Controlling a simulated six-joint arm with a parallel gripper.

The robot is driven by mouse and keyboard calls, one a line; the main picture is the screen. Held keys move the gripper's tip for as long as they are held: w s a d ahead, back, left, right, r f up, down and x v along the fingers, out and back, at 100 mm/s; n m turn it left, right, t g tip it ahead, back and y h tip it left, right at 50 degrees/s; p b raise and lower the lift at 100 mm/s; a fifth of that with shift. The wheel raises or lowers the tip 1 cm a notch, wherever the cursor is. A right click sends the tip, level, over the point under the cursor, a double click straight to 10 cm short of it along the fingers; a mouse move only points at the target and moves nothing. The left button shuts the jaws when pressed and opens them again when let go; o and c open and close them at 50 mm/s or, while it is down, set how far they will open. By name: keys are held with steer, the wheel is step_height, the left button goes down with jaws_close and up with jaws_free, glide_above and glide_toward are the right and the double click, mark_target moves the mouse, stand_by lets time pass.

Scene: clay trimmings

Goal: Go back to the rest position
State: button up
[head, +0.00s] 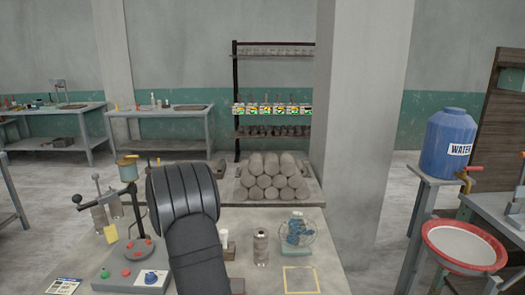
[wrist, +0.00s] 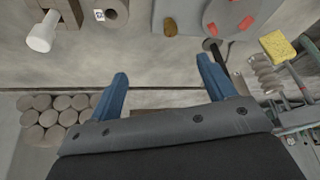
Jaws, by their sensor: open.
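In the wrist view my gripper (wrist: 162,82) has its two blue fingers spread wide apart, with nothing between them. It is over the far edge of the worktable, with grey floor showing between and beyond the fingers. In the head view my dark arm stands up in front of the table (head: 215,275), left of centre, and hides part of it. The fingers are not visible in that view.
A machine with a red-padded disc (head: 138,251) is left of my arm. A grey cylinder (head: 260,247), a wire basket with blue pieces (head: 297,231) and a yellow-outlined square (head: 300,280) are right. Stacked clay logs (head: 272,178), a pillar (head: 357,120) and a water barrel (head: 447,142) stand beyond.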

steer(key=a+f, duration=0.3)
steer(key=a, duration=0.6)
steer(key=shift+w+a+f+n, duration=0.15)
steer(key=shift+w+a+n, duration=0.2)
steer(key=shift+w+n, duration=0.1)
steer(key=o, duration=0.5)
steer(key=s+d+f+t+y, duration=0.2)
steer(key=s+d+f+t, duration=0.2)
steer(key=s+d, duration=0.65)
steer(key=s+d+r+m+t, duration=0.2)
steer(key=s+d+t, duration=0.3)
steer(key=s+d, duration=1.15)
steer(key=shift+y, duration=0.3)
steer(key=x, duration=0.9)
steer(key=shift+a+f, duration=0.2)
steer(key=shift+a, duration=0.1)
